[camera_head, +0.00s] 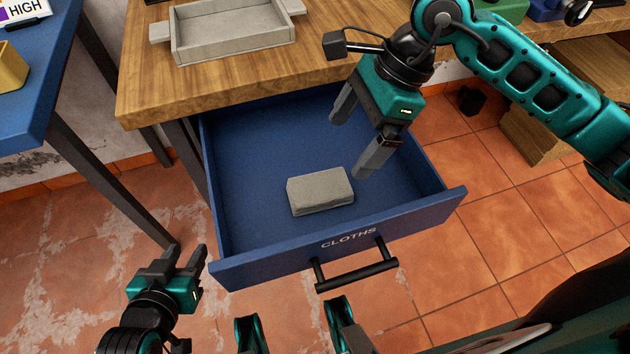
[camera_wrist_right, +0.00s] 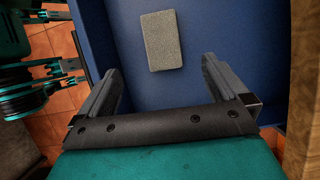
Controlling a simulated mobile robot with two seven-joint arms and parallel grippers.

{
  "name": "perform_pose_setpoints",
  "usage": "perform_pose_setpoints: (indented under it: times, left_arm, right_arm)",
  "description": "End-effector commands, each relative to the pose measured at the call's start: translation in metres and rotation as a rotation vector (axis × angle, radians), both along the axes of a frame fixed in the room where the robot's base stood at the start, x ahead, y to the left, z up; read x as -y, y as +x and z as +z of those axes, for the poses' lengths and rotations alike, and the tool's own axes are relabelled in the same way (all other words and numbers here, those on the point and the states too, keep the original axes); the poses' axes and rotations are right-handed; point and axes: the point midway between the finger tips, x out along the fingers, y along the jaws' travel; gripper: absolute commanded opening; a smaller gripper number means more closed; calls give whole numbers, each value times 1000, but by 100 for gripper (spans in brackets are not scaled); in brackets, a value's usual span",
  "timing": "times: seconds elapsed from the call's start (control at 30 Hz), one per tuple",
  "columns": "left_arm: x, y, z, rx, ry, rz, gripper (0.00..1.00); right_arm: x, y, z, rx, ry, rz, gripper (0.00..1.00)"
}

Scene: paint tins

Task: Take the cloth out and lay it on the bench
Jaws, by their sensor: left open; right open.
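A folded grey cloth (camera_head: 320,191) lies in the open blue drawer (camera_head: 250,150) marked CLOTHS, towards its front. It also shows in the right wrist view (camera_wrist_right: 160,40), flat on the drawer floor beyond the fingers. My right gripper (camera_head: 352,142) is open and empty above the drawer, behind and to the right of the cloth, not touching it. Its fingers show in the right wrist view (camera_wrist_right: 162,85) with a wide gap. My left gripper (camera_head: 186,258) is open and empty, outside the drawer at its front left. The wooden bench (camera_head: 150,92) is above the drawer.
A grey tray (camera_head: 235,47) with handles stands on the bench. A blue table (camera_head: 45,90) is at the left with a yellow container (camera_head: 10,66). Green and blue bins (camera_head: 500,10) are at the back right. The bench's front left corner is bare.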

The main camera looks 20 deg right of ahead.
Motion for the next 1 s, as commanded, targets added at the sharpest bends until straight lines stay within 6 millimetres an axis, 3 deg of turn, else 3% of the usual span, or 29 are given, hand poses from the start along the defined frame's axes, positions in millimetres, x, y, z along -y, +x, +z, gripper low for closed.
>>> perform_pose_setpoints:
  times: [0.1,0.4,1.0]
  left_arm:
    - [1,-1,-3,1,-2,-1,43]
    - [0,-3,-15,-6,-2,0,43]
    - [1,-3,-29,-7,-9,7,43]
  right_arm:
    - [1,2,-14,10,-32,5,100]
    - [-20,2,-62,9,-28,5,100]
    - [-43,3,-119,11,-27,3,100]
